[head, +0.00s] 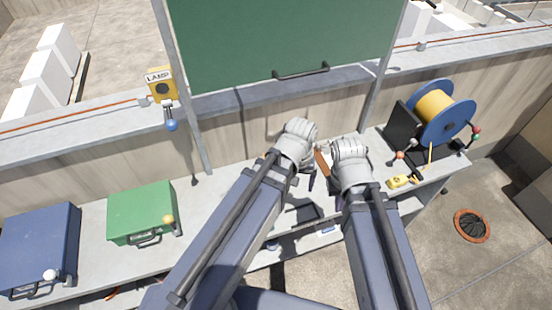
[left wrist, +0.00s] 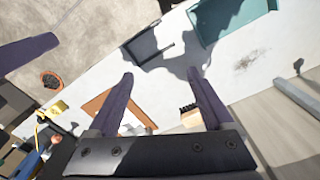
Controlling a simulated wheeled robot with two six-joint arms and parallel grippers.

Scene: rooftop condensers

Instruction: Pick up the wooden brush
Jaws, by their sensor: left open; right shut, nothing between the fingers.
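The wooden brush (left wrist: 190,117) shows in the left wrist view as a light wood block with dark bristles, beside the base of the right-hand finger. My gripper's body hides part of it. In the head view my left gripper covers most of that spot. My left gripper (head: 309,174) is open over the middle of the bench; its two fingers (left wrist: 160,85) are spread with bare bench between them, and the brush is not between the fingertips. My right gripper (head: 336,182) is shut and empty just to the right of it.
A brown wooden-edged piece (left wrist: 104,104) lies under the left-hand finger. A dark grey tray (left wrist: 150,47) lies on the bench (head: 90,222). A green box (head: 142,212) and blue box (head: 40,245) stand left, a cable reel (head: 436,110) right. A green board (head: 285,40) rises behind.

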